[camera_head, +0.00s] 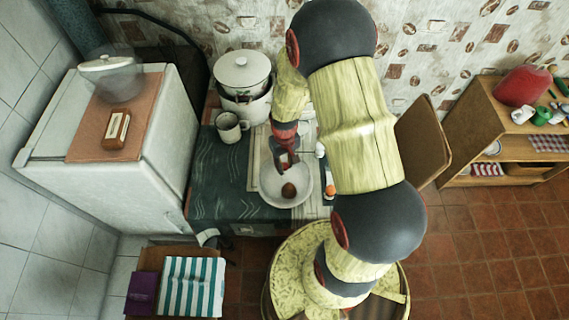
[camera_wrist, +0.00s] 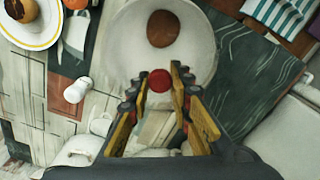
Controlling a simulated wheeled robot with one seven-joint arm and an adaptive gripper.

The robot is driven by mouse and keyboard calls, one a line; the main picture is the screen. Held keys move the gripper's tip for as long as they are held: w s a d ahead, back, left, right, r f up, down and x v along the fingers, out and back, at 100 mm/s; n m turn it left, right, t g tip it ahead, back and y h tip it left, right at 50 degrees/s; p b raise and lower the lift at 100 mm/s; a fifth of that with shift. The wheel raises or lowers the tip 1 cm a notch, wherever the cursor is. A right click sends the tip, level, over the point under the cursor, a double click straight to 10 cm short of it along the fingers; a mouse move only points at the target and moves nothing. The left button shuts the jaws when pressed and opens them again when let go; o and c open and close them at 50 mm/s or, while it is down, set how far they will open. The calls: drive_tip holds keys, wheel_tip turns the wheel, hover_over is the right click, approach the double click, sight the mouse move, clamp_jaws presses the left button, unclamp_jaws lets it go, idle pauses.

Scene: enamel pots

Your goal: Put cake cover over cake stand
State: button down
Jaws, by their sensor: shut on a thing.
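A white round cake stand (camera_head: 270,197) with a brown cake (camera_head: 288,190) on it stands on the dark green worktop; both also show in the wrist view, where the cake (camera_wrist: 163,28) is near the top. My gripper (camera_head: 285,155) is above the back part of the stand. In the wrist view my gripper (camera_wrist: 155,80) is shut around a red knob (camera_wrist: 160,82), which appears to belong to the see-through cake cover. The cover's walls are barely visible against the white stand. I cannot tell whether its rim touches the stand.
A white mug (camera_head: 229,127) and a white lidded pot (camera_head: 242,75) stand behind left. A plate with a yellow rim (camera_wrist: 40,44) and a white shaker (camera_wrist: 77,90) are close to the stand. A fridge (camera_head: 165,130) is at the left.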

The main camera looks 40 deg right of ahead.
idle(0.3)
drive_tip(key=c, duration=1.6)
unclamp_jaws()
drive_tip(key=o, duration=0.5)
drive_tip(key=shift+o, duration=0.2)
drive_tip(key=shift+r, duration=0.1)
drive_tip(key=shift+r+p, duration=2.45)
drive_tip(key=shift+r, duration=1)
drive_tip(key=shift+s, duration=0.1)
